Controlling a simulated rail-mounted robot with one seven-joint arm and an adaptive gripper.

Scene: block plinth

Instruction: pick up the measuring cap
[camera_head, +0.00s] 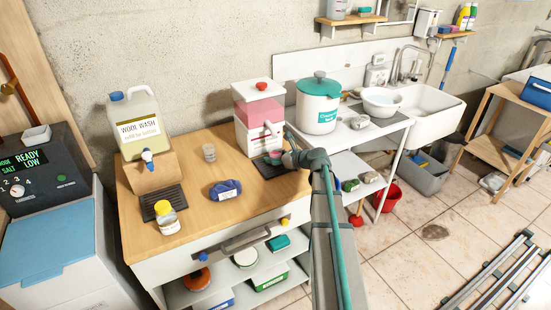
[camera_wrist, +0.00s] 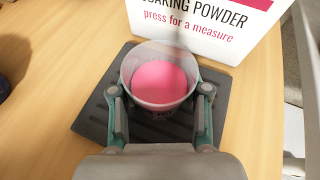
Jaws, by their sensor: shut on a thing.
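The measuring cap (camera_wrist: 160,75) is a clear, round cup with pink contents and small dark print on its side. In the wrist view my gripper (camera_wrist: 160,112) has one finger on each side of it and is shut on it. The cap is upright over a dark ribbed drip tray (camera_wrist: 92,121), in front of the white soaking powder dispenser (camera_wrist: 200,25). I cannot tell whether its base touches the tray. In the head view my gripper (camera_head: 284,158) reaches the dispenser (camera_head: 258,112) from the right, and partly hides the cap (camera_head: 275,155).
On the wooden counter (camera_head: 190,208) stand a wool wash jug (camera_head: 137,120) on a stand, another small clear cup (camera_head: 209,152), a blue bundle (camera_head: 225,190) and a yellow-lidded jar (camera_head: 166,217). A teal-lidded canister (camera_head: 318,105) stands to the right. The counter between these is clear.

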